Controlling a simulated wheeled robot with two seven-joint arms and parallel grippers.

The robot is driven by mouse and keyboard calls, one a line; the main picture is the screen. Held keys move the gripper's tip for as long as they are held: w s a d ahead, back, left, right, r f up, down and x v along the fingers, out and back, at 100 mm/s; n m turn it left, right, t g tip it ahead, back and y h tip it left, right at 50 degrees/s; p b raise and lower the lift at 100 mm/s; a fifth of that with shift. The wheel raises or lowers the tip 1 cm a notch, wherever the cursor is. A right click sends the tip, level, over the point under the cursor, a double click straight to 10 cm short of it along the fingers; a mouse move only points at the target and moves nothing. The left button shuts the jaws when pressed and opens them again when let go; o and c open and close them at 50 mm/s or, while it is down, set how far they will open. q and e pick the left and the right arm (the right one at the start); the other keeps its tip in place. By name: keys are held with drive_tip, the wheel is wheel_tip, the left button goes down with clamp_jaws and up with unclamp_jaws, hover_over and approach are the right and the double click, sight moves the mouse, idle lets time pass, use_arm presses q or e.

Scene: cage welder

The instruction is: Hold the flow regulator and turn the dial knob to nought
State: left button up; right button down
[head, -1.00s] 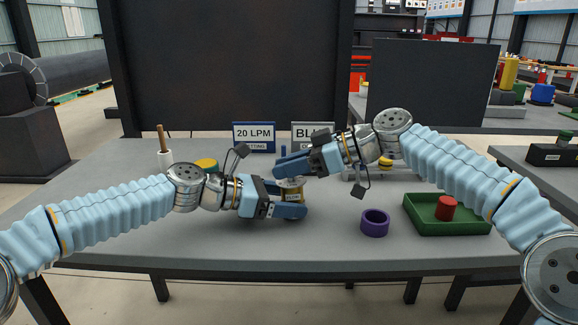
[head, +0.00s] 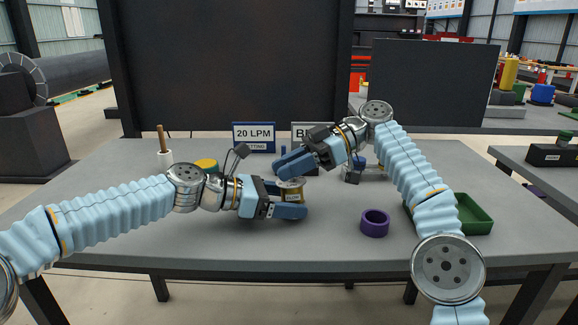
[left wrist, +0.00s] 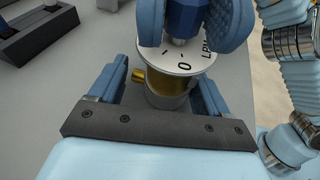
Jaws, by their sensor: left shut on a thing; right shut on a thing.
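The flow regulator (head: 291,195) stands on the table, a small brass-coloured body with a white dial face. My left gripper (head: 292,200) is shut around its body from the left. In the left wrist view the brass body (left wrist: 163,93) is between my left fingers, and the dial face (left wrist: 172,60) shows a 0, a short tick mark and part of "LPM". My right gripper (head: 283,169) is above, its fingers on either side of the blue dial knob (left wrist: 185,17), shut on it. The fingers hide most of the knob and part of the dial.
Behind stand a "20 LPM" setting sign (head: 254,136) and a second sign (head: 302,133), partly covered by my right arm. A purple ring (head: 375,223) and a green tray (head: 474,213) are at right. A wooden-handled item (head: 162,146) and a yellow-topped item (head: 206,165) are at left.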

drive_tip(key=c, duration=0.9)
unclamp_jaws()
drive_tip(key=shift+r+t, duration=0.1)
drive_tip(key=shift+t, duration=0.2)
